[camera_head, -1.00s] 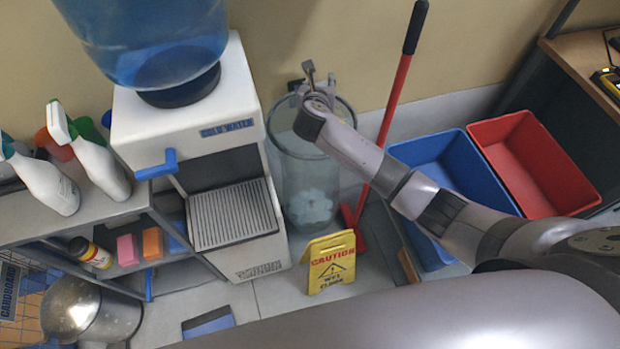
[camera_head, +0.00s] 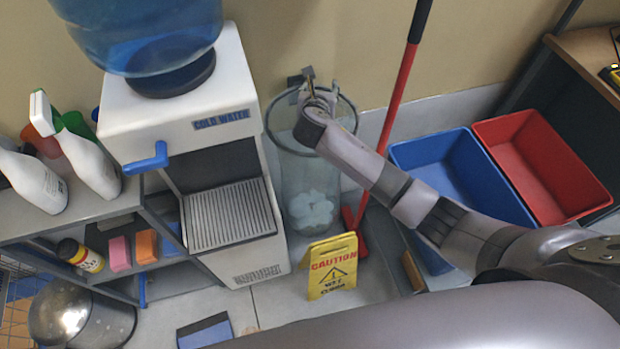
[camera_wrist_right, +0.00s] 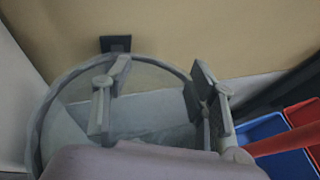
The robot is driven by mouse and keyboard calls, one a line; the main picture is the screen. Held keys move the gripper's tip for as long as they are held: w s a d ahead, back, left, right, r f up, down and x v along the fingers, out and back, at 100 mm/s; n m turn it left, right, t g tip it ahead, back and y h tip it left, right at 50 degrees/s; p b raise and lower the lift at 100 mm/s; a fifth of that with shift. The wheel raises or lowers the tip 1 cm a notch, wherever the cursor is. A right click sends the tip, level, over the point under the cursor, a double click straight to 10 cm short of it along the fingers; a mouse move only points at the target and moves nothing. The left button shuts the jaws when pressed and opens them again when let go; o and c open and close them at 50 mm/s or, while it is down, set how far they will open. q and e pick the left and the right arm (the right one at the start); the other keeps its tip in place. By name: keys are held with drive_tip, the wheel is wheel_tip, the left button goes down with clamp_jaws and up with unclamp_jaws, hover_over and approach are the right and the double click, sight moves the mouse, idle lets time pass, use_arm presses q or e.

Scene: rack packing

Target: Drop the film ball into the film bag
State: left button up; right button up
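The film bag (camera_head: 278,170) is a clear, tall bag hanging from a round grey rim by the wall, right of the water dispenser. A pale, crumpled clump (camera_head: 311,211) shows through its side near the bottom; I cannot tell whether it is one film ball or several pieces. My right gripper (camera_head: 308,88) is over the bag's mouth. In the right wrist view the fingers of this gripper (camera_wrist_right: 158,100) are spread apart with nothing between them, and the bag's rim (camera_wrist_right: 42,115) curves around them. My left gripper is not in view.
The water dispenser (camera_head: 183,118) stands close left of the bag. A red-handled broom (camera_head: 396,100) leans at its right. A yellow caution sign (camera_head: 332,267) stands in front. Blue (camera_head: 445,165) and red (camera_head: 540,165) bins lie to the right.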

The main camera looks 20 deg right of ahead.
drive_tip(key=shift+o, duration=0.4)
drive_tip(key=v, duration=1.2)
